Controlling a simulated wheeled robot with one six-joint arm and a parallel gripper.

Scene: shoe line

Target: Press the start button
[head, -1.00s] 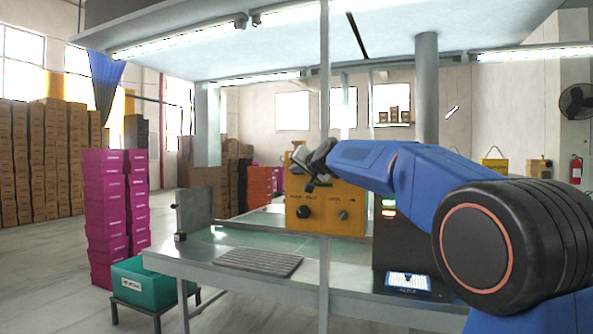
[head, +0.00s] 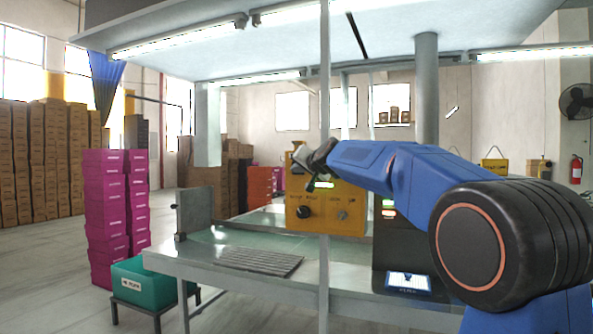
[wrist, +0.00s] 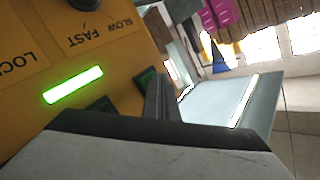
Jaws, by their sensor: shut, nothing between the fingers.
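The yellow control panel (head: 335,221) stands on the metal table, with a black knob and lettering on its face. It fills the left of the wrist view (wrist: 60,35). A light bar (wrist: 73,84) on it glows green; it also shows in the head view (head: 323,184). My gripper (head: 311,184) is shut and empty at the panel's upper part. In the wrist view its dark fingers (wrist: 158,90) reach a dark green button (wrist: 147,77), which they partly hide. I cannot tell whether they touch it, and no start label is readable.
The metal table (head: 215,255) carries a dark ridged mat (head: 258,261) and a blue-and-white card (head: 408,282). A thin upright post (head: 324,100) stands in front of the panel. A teal bin (head: 146,284) and stacked magenta boxes (head: 104,200) stand at the left.

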